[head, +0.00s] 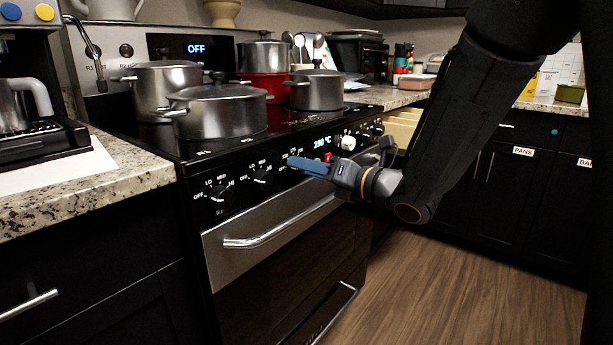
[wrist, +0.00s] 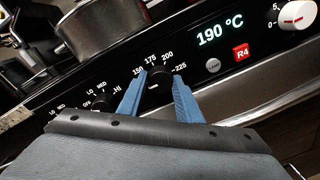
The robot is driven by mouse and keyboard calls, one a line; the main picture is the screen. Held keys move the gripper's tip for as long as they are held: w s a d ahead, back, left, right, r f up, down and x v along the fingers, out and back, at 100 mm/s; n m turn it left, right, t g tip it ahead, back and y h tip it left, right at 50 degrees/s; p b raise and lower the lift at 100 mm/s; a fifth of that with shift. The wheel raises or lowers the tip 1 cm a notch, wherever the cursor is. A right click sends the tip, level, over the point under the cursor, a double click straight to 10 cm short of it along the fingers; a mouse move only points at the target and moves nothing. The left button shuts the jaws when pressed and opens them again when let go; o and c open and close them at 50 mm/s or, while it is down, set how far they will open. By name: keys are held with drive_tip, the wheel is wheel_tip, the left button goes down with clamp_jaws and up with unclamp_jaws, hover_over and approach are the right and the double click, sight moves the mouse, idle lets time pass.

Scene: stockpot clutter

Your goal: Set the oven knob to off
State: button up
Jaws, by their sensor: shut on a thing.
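The oven knob (wrist: 160,78) is black and sits on the front panel under printed numbers 150, 175, 200 and 225. My gripper (wrist: 160,84) has its two blue fingers on either side of the knob and is shut on it. The oven display (wrist: 220,32) beside it reads 190 °C. In the head view my gripper (head: 296,162) reaches the panel from the right, and its fingers hide the oven knob there. The knob's pointer is too dark and small to read.
Black burner knobs (head: 220,196) with OFF, LO, MED, HI marks lie left on the panel. A white knob (head: 348,142) is right of the display. Pots (head: 218,110) stand on the cooktop. The oven door handle (head: 285,222) juts out below.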

idle(0.4)
drive_tip(key=o, duration=1)
drive_tip(key=shift+o, duration=0.2)
drive_tip(key=v, duration=0.7)
drive_tip(key=shift+s+d, duration=0.25)
drive_tip(key=shift+d, duration=0.05)
drive_tip(key=shift+w, duration=0.1)
